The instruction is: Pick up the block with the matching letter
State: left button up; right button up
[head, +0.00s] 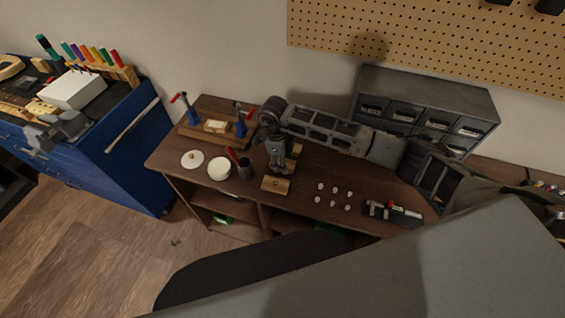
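A wooden block (276,185) with a dark letter that looks like C lies near the front of the brown workbench. Another wooden block (297,150) shows partly behind my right gripper, and more wood shows just below it; I cannot read letters there. My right gripper (279,171) points down over the bench, just behind the lettered block. Its arm comes in from the right. The fingers are small and dark, so I cannot tell whether they are open or hold anything. My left gripper is not in view.
Left of the gripper are a white round container (219,167), a white lid (192,159), a dark cup (245,170) and a wooden stand with blue posts (241,124). Several white knobs (333,188) lie to the right. A grey drawer cabinet (427,105) stands behind.

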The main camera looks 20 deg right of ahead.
notch_tip(320, 180, up, 10)
jog(key=b, duration=0.1)
jog(key=shift+f+b, duration=0.15)
jog(key=shift+b, duration=0.25)
